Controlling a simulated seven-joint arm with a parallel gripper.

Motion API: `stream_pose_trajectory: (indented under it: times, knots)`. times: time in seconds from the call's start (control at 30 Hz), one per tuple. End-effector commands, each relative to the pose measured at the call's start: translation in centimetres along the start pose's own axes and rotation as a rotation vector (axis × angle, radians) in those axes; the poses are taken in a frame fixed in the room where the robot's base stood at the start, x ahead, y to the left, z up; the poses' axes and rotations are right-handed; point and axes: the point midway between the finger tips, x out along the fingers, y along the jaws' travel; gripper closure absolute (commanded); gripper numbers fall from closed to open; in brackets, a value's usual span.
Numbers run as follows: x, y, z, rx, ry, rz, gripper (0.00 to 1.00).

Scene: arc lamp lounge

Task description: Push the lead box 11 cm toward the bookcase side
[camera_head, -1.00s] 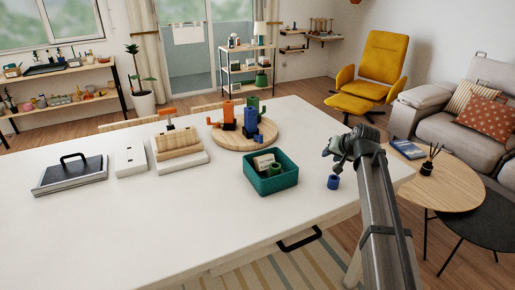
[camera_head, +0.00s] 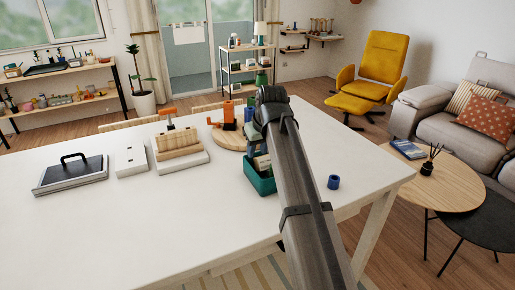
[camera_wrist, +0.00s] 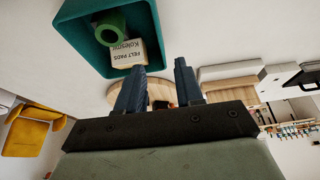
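A teal open-topped box (camera_head: 259,184) stands on the white table, its right part hidden behind my arm. In the wrist view the teal box (camera_wrist: 95,52) holds a green ring (camera_wrist: 110,28) and a small box marked FELT PADS (camera_wrist: 129,53). I see no label reading lead, so I cannot tell for certain which box is named. My gripper (camera_wrist: 160,66) is open, with two dark blue fingers apart and nothing visible between them. The fingers appear beside the teal box; contact cannot be told. The head view hides most of the gripper.
Behind the box is a round wooden board (camera_head: 229,138) with an orange piece (camera_head: 226,116). A blue ring (camera_head: 333,182) lies to the right. The front table is clear.

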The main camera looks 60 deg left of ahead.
Motion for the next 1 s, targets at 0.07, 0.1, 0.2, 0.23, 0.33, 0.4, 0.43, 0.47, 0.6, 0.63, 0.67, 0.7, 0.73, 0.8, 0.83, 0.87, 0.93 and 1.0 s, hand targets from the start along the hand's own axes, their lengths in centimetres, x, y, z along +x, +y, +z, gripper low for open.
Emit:
stream_pose_trajectory:
  times: [0.07, 0.1, 0.2, 0.23, 0.33, 0.4, 0.43, 0.47, 0.6, 0.63, 0.67, 0.7, 0.73, 0.8, 0.83, 0.87, 0.93, 1.0]
  knots:
    - [0.0, -0.1, 0.0, -0.002, -0.001, 0.0, 0.64]
    - [0.0, -0.1, 0.0, -0.002, -0.001, 0.0, 0.64]
    - [0.0, 0.0, 0.0, -0.001, -0.001, 0.0, 0.64]
    - [0.0, 0.0, 0.0, -0.001, 0.0, 0.0, 0.64]
    - [0.0, 0.0, 0.0, -0.001, 0.0, 0.0, 0.64]
    - [0.2, 0.0, 0.0, -0.001, 0.0, 0.0, 0.64]
    - [0.4, 0.0, 0.0, -0.001, -0.001, 0.0, 0.64]
    - [0.6, 0.0, 0.0, -0.001, -0.001, 0.0, 0.64]
    - [2.2, 0.0, 0.0, 0.0, -0.001, 0.0, 0.64]
    - [2.6, 0.0, 0.0, 0.0, -0.001, 0.0, 0.64]
    - [3.1, 0.0, 0.0, 0.0, -0.002, 0.0, 0.64]
    - [3.7, 0.0, 0.0, 0.0, -0.002, 0.0, 0.64]
    - [4.2, 0.0, 0.0, 0.0, -0.001, 0.0, 0.64]
    - [5.4, 0.0, 0.0, 0.0, -0.002, 0.0, 0.64]
    - [5.8, 0.0, 0.0, 0.0, -0.002, 0.0, 0.64]
    - [6.3, 0.0, 0.0, 0.0, -0.002, 0.0, 0.64]
    - [7.5, 0.0, -0.1, 0.0, -0.001, 0.0, 0.64]
    - [8.6, 0.0, 0.0, -0.001, -0.002, 0.0, 0.64]
